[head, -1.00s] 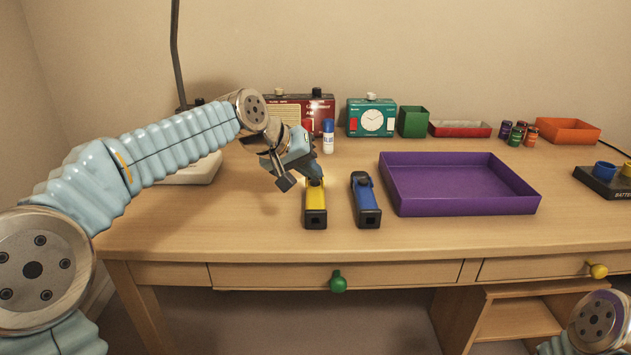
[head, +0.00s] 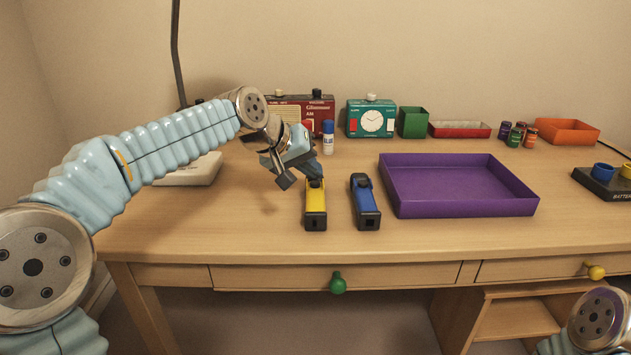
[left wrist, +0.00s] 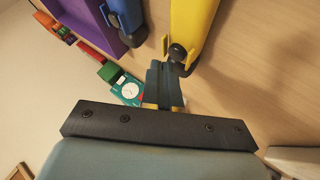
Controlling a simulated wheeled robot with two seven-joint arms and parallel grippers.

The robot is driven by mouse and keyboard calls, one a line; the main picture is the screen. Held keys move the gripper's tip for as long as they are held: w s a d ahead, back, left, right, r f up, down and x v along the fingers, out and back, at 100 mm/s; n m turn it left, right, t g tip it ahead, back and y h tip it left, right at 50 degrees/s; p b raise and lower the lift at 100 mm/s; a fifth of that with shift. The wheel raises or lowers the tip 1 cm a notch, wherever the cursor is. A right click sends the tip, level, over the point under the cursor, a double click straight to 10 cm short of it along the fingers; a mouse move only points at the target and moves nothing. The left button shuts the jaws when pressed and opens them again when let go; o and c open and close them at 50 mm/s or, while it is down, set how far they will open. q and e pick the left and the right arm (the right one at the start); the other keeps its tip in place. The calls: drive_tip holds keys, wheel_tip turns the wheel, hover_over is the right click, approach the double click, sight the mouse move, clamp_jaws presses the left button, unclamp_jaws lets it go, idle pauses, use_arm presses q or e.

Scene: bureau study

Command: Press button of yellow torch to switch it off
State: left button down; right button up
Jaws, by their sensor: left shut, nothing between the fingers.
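The yellow torch (head: 316,206) lies on the desk with its dark end toward the front edge. It also shows in the left wrist view (left wrist: 192,22), with a round dark part near its end. My left gripper (head: 316,175) is shut and empty, its fingertips at the far end of the yellow torch. In the left wrist view the closed fingers (left wrist: 165,85) are right beside that dark part; I cannot tell whether they touch it. The torch's button and light are not clear. My right gripper is not in view; only part of my right arm shows at bottom right.
A blue torch (head: 365,203) lies just right of the yellow one. A purple tray (head: 460,208) is further right. A glue stick (head: 328,137), red radio (head: 308,108) and teal clock (head: 370,118) stand behind.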

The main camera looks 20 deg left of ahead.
sight(311, 184)
use_arm(q)
wheel_tip(311, 184, up, 6)
drive_tip(key=p, duration=0.5)
